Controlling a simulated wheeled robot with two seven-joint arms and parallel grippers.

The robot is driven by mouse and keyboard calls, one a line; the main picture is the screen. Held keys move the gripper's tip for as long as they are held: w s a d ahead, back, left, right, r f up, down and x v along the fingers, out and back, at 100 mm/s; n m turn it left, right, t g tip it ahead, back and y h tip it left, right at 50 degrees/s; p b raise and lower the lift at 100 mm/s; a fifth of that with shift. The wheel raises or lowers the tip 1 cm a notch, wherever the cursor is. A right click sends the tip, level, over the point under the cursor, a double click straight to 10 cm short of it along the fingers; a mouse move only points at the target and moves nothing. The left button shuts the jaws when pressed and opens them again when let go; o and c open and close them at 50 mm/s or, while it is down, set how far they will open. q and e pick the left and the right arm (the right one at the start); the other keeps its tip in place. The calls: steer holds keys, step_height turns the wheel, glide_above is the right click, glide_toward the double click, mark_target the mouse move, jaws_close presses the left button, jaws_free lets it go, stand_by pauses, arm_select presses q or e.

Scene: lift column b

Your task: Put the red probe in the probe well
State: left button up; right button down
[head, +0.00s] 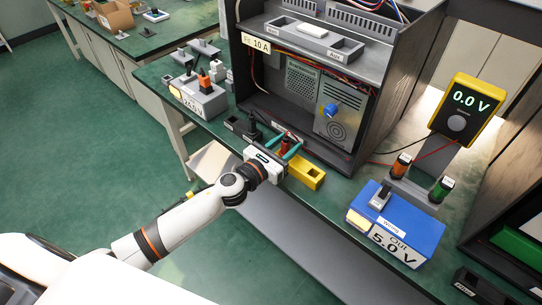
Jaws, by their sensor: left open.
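My left gripper (281,147) is at the front edge of the green bench, its teal fingers apart. A small dark red object (285,142), probably the red probe, shows between or just behind the fingers. It is partly hidden, and I cannot tell whether the fingers touch it. A yellow block (309,174) with a dark opening sits just right of the gripper. I cannot tell for certain which part is the probe well. A yellow meter (467,109) reads 0.0 V. My right gripper is not in view.
A dark open cabinet (354,134) stands behind the gripper. A blue 5.0 V box (416,226) and a grey holder with orange and green cylinders (414,193) are right. A grey box (205,101) with upright parts is left. Thin wires run to the meter.

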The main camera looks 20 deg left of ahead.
arm_select(q)
steer(key=b+v, duration=0.1)
steer(key=v, duration=0.9)
steer(key=shift+s+b, duration=0.15)
steer(key=shift+b, duration=0.15)
steer(key=shift+a+r, duration=0.1)
